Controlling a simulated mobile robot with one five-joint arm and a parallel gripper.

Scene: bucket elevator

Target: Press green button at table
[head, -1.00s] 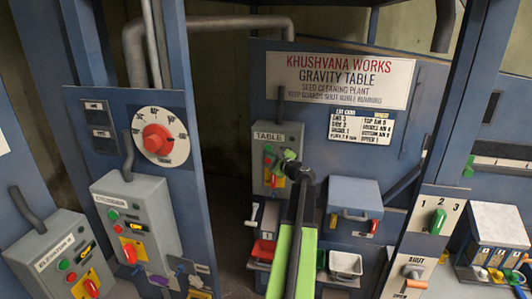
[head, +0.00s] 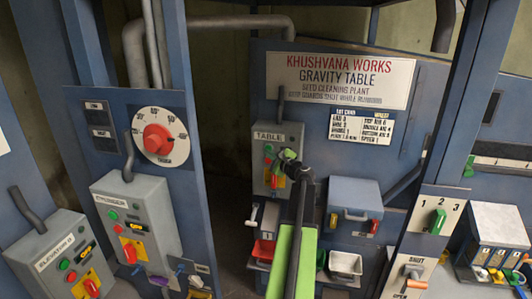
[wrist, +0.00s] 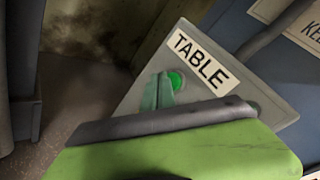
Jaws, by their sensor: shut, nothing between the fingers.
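The grey control box (head: 268,182) labelled TABLE stands on the blue gravity table panel. Its green button (head: 268,148) shows on the upper left of the box face, and in the wrist view the green button (wrist: 176,80) looks bright. My gripper (head: 287,155) is in front of the box, to the right of the button in the head view. In the wrist view its green fingers (wrist: 158,90) are shut and empty, with tips close beside the button's left side. I cannot tell whether they touch it. The gripper body hides the lower box face.
A red button (head: 268,160) sits just below the green one. A red-and-yellow rotary switch (head: 277,183) is lower, partly behind my gripper. A blue box (head: 355,195) is at right.

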